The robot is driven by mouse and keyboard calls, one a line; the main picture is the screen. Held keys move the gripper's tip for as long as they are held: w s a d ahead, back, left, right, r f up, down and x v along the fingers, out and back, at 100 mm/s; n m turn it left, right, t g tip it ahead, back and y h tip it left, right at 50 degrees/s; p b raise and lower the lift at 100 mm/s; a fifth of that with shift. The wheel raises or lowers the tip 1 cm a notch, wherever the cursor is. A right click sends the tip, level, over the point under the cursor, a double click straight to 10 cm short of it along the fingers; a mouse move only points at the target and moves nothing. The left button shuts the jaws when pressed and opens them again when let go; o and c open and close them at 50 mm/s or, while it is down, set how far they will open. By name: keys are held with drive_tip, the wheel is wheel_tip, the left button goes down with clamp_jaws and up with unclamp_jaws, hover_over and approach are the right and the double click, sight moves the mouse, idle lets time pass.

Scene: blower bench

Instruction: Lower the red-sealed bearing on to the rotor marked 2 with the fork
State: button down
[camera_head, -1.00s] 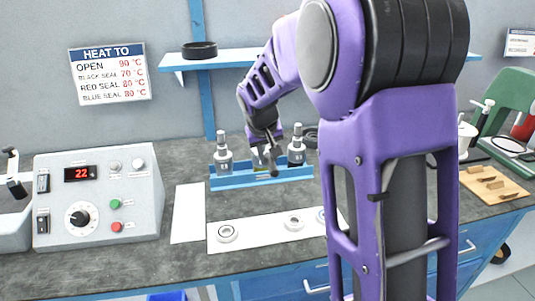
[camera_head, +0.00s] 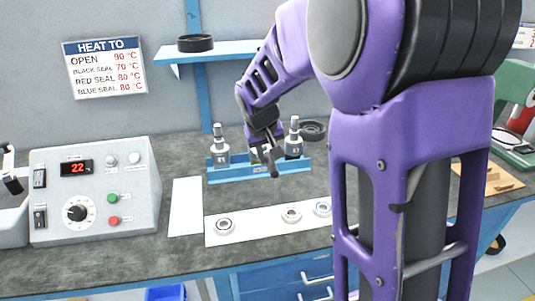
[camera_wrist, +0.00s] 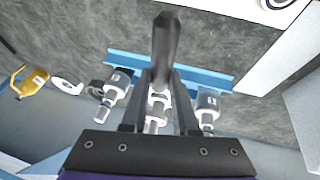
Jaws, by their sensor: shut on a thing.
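My gripper (camera_head: 265,153) is over the middle of the blue rotor rack (camera_head: 225,177). It is shut on the dark handle of the fork (camera_wrist: 165,50), which points toward the front of the bench. The left rotor (camera_head: 220,152) and the right rotor (camera_head: 293,143) stand upright in the rack. The middle rotor (camera_wrist: 155,122) shows between my fingers in the wrist view; its number is hidden. A pale ring shape (camera_wrist: 158,97) lies at the fork's end by this rotor. I cannot tell a red seal on it or whether it is seated.
Three bearings, at left (camera_head: 224,226), middle (camera_head: 291,214) and right with a blue seal (camera_head: 322,209), lie on a white strip (camera_head: 255,229), with a wide gap after the left one. A heater box (camera_head: 95,190) reading 22 stands at left. A dark ring (camera_head: 312,130) lies behind the rack.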

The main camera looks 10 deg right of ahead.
drive_tip(key=shift+r, duration=0.1)
drive_tip(key=shift+d+p+v, duration=0.15)
drive_tip(key=shift+p+v, duration=0.35)
drive_tip(key=shift+v, duration=0.4)
drive_tip(key=shift+d+p+v, duration=0.2)
drive_tip(key=shift+p+v, duration=0.35)
drive_tip(key=shift+v, duration=0.3)
drive_tip(key=shift+d+p+v, duration=0.15)
drive_tip(key=shift+p+v, duration=0.35)
drive_tip(key=shift+v, duration=0.4)
